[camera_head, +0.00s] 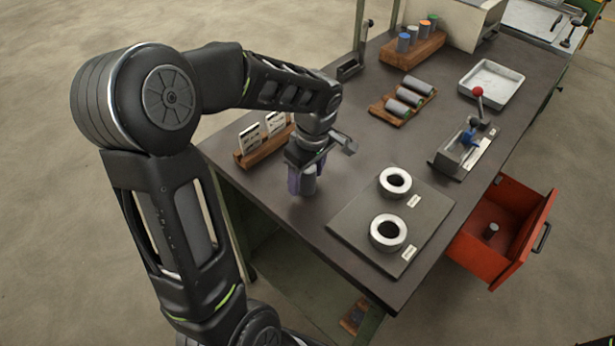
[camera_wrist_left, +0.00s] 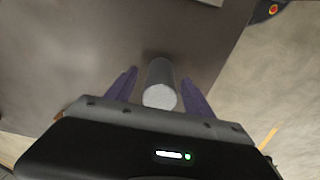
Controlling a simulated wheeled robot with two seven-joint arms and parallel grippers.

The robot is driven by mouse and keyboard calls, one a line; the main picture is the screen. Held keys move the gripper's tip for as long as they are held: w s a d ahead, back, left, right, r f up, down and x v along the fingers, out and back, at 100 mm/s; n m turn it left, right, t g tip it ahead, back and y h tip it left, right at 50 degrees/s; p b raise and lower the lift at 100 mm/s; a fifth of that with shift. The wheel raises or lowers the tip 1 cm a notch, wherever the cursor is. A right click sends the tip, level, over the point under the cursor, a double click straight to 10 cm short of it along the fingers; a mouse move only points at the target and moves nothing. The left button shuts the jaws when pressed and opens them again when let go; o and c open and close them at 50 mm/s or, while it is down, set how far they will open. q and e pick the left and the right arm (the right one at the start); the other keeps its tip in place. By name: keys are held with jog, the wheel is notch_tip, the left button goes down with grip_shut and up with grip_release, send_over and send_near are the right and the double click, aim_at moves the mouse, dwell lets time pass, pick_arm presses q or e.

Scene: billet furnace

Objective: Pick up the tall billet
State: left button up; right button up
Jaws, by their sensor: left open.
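The tall billet (camera_wrist_left: 161,84) is a plain grey cylinder standing on the dark table. In the left wrist view it is between the two purple fingers of my left gripper (camera_wrist_left: 160,90), with a gap seen on the left side and a narrower one on the right. In the head view the billet (camera_head: 308,183) shows partly below my left gripper (camera_head: 304,178), near the table's left front edge. My left gripper is open around it. The gripper hides part of the billet in the head view. My right gripper is not in view.
A wooden card holder (camera_head: 262,148) stands just left of my gripper. A dark plate (camera_head: 352,226) with two metal rings lies to the right. A red drawer (camera_head: 505,225) hangs open.

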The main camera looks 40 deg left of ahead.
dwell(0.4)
pick_arm(q)
grip_shut()
dwell(0.5)
dwell(0.8)
